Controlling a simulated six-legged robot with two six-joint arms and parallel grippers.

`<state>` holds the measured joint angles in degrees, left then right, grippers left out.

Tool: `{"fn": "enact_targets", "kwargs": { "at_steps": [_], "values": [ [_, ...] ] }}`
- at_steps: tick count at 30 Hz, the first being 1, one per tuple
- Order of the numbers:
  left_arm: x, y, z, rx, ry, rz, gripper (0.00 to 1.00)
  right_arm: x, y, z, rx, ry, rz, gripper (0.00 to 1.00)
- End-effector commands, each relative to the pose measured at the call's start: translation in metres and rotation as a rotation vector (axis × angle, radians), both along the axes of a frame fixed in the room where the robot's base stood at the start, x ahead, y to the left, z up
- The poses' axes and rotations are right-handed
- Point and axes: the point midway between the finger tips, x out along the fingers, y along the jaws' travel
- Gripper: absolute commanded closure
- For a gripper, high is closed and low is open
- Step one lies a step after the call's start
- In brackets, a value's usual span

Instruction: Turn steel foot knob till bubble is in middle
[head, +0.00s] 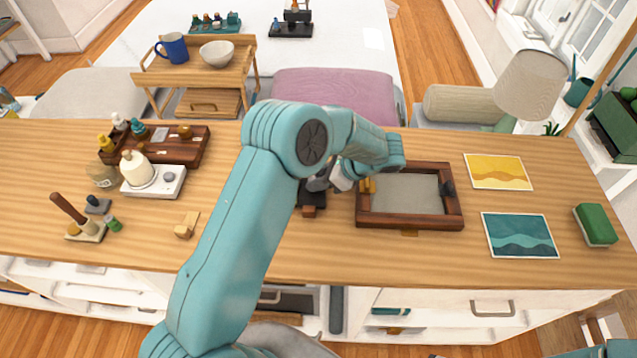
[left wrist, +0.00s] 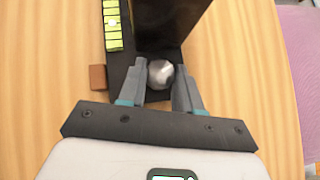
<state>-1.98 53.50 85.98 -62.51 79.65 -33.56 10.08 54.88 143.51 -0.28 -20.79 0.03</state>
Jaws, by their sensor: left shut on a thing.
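The steel foot knob (left wrist: 160,73) is a round silver knob at the edge of a black base (left wrist: 126,66) in the left wrist view. My left gripper (left wrist: 163,78) is shut on it, one finger on each side. A yellow-green bubble vial (left wrist: 112,27) lies on the black base, with dark lines across it. A small pale spot near its middle looks like the bubble, but it is too small to judge exactly. In the head view my left gripper (head: 325,182) is at the black device (head: 312,197), and my arm hides most of it and the knob.
A wooden block (left wrist: 98,77) touches the base's left side. A wood-framed tray (head: 410,222) stands right of the device, close to my gripper. A white scale with a bottle (head: 153,180) and a dark wooden caddy (head: 190,150) stand left. Bare tabletop lies in front.

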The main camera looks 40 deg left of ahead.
Motion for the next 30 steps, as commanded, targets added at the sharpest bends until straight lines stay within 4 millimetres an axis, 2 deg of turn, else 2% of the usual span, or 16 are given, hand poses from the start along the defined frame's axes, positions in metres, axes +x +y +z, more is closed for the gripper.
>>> {"fn": "enact_targets", "kwargs": {
  "at_steps": [4,12,13,14,24,30],
  "values": [
    [0.001,0.001,0.000,0.002,0.001,0.069,0.97,0.000,0.000,-0.006,0.000,0.000,0.000,0.57],
    [0.000,0.001,0.001,0.002,0.001,0.073,0.97,0.000,0.000,-0.005,0.000,0.000,0.000,0.57],
    [0.000,0.001,0.001,0.002,0.001,0.073,0.60,0.000,0.000,-0.005,0.000,0.000,0.000,0.57],
    [0.000,0.001,0.001,0.001,0.001,0.073,0.56,0.000,0.000,-0.005,0.000,0.000,0.000,0.57],
    [0.002,-0.002,0.003,0.000,-0.001,0.070,0.56,0.000,0.000,-0.006,0.000,-0.001,0.000,0.57],
    [0.011,-0.025,0.025,0.000,-0.007,0.069,0.56,0.000,0.000,-0.014,0.000,0.000,0.000,0.57]
  ]
}}
